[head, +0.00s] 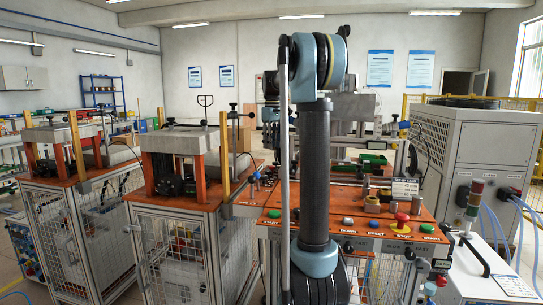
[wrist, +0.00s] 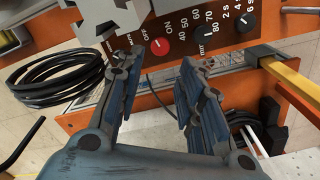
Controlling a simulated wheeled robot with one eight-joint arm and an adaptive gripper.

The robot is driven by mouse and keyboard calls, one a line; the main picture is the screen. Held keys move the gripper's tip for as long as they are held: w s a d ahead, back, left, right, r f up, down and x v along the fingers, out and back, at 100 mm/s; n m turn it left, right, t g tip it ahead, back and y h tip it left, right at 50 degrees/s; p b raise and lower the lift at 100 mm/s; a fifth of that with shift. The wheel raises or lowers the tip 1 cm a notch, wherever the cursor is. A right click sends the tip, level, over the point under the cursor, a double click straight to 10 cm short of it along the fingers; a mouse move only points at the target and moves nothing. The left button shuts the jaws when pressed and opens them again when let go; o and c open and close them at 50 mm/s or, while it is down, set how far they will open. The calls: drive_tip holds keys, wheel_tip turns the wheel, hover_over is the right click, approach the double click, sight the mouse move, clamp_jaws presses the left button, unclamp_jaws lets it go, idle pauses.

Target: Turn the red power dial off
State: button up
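Which way the dial points is too small to tell. In the head view my own arm stands in front, and I cannot make out the dial or my gripper there.
Coiled black cable (wrist: 55,72) lies left of the box in the wrist view. A yellow bar (wrist: 299,75) runs at the right. In the head view, an orange bench (head: 390,222) with a red emergency button (head: 402,217) stands near, and a large white cabinet (head: 480,145) is at right.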

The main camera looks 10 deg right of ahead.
wheel_tip(320, 180, up, 2)
idle(0.5)
wheel_tip(320, 180, up, 6)
drive_tip(key=f+m, duration=0.1)
drive_tip(key=m, duration=1.7)
hover_over(272, 170)
drive_tip(key=w, duration=0.1)
wheel_tip(272, 170, down, 17)
drive_tip(key=shift+d+r, duration=0.1)
